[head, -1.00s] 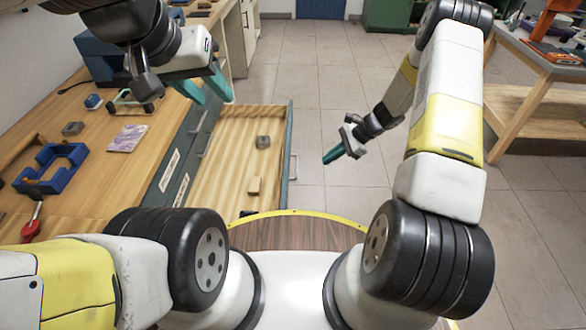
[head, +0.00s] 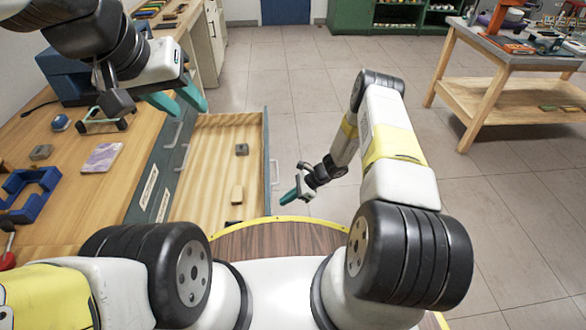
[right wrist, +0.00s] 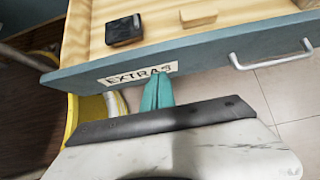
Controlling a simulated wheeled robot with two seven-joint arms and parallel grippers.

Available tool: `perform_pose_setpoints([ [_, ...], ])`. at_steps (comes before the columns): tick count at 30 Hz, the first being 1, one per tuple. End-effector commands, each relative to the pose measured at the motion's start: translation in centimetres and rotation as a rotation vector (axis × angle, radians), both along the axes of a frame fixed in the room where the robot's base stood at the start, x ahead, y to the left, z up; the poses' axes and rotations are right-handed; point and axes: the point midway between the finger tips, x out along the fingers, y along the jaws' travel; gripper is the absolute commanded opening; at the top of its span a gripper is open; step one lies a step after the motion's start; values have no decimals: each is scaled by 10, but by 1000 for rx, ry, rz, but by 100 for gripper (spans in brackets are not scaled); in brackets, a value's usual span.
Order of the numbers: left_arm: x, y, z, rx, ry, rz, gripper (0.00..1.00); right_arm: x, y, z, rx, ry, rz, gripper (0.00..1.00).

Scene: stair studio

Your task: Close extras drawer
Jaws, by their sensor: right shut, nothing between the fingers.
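The extras drawer (head: 225,120) stands pulled out from the wooden workbench in the head view. A small grey block (head: 242,149) and a small wooden block (head: 237,194) lie in it. Its grey-blue front with the EXTRAS label (right wrist: 138,75) and a metal handle (right wrist: 272,55) shows in the right wrist view. My right gripper (head: 288,197) is shut and empty, outside the drawer's front; its teal fingers (right wrist: 158,90) point at the front just below the label. Whether they touch it I cannot tell. My left gripper (head: 188,100) is open above the bench edge near the drawer's far end.
The workbench (head: 75,185) on the left carries a blue bracket (head: 28,193), a purple patterned pad (head: 102,157) and a grey block (head: 41,152). A wooden table (head: 500,85) with tools stands at the back right. The tiled floor between is clear.

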Motion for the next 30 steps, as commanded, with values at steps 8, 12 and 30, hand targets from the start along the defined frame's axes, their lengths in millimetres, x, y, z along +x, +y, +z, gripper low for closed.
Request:
perform_pose_setpoints([
  [8, 0, 0, 0, 0, 0, 0, 36, 1, 29, 2, 0, -3, 1, 0],
  [12, 0, 0, 0, 0, 0, 0, 36, 1, 31, 2, 0, -3, 1, 0],
  [30, 0, 0, 0, 0, 0, 0, 36, 1, 52, 3, 2, -1, 1, 0],
])
